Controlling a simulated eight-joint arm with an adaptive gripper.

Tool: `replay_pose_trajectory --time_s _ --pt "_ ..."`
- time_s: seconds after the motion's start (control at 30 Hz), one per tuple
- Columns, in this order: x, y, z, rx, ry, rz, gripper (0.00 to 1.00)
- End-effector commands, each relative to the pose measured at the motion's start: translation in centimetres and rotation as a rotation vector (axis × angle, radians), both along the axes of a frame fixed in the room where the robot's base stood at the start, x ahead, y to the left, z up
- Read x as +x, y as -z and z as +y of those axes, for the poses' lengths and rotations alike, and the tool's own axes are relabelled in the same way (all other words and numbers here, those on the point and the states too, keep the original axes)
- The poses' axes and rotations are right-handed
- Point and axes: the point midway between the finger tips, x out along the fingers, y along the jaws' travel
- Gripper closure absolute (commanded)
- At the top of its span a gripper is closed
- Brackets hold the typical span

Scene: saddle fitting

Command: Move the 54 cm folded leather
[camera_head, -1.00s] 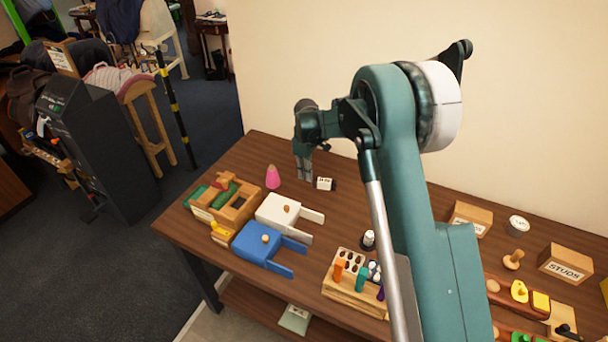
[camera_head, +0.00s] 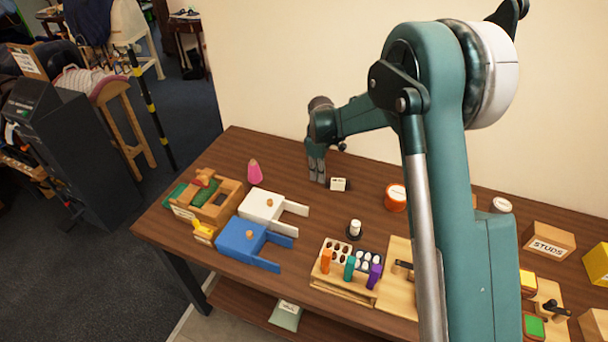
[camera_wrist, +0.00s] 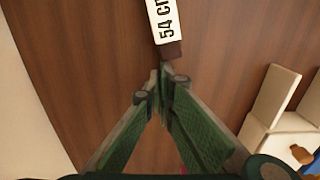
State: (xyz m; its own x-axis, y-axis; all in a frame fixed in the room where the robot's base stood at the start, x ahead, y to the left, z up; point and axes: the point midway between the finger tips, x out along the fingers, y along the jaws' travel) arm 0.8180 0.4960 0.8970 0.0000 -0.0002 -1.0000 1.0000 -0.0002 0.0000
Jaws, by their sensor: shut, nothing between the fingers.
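The 54 cm folded leather (camera_wrist: 173,50) is a small dark brown piece with a white label reading "54 C…", cut off by the top edge of the wrist view. In the head view it lies on the brown table as a small white-labelled block (camera_head: 340,184). My gripper (camera_head: 317,179) points down just left of it, low over the table. In the wrist view my fingertips (camera_wrist: 163,78) are shut together with nothing between them, right at the leather's near end. I cannot tell whether they touch it.
A pink cone (camera_head: 255,173) stands left of my gripper, with white (camera_head: 260,206) and blue (camera_head: 243,239) two-pronged blocks in front. A red-and-white tin (camera_head: 396,198) stands to the right. A rack (camera_head: 340,290) of coloured tools is nearer the front. Table around the leather is bare.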

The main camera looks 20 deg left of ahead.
Motion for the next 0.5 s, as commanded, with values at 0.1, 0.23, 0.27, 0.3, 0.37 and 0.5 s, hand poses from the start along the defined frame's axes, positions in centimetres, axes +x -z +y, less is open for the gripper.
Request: replay_pose_trajectory --time_s 0.1,0.23,0.27,0.3,0.37,0.5 --pt "0.0 0.1 -2.9 0.0 0.003 0.0 1.0" --pt "0.0 0.1 -5.7 0.0 0.002 0.0 1.0" --pt "0.0 0.1 -6.2 0.0 0.002 0.0 1.0" --pt "0.0 0.1 -6.8 0.0 0.002 0.0 1.0" --pt "0.0 0.1 -7.4 0.0 0.001 0.0 1.0" --pt "0.0 0.0 -7.8 0.0 -0.001 0.0 1.0"
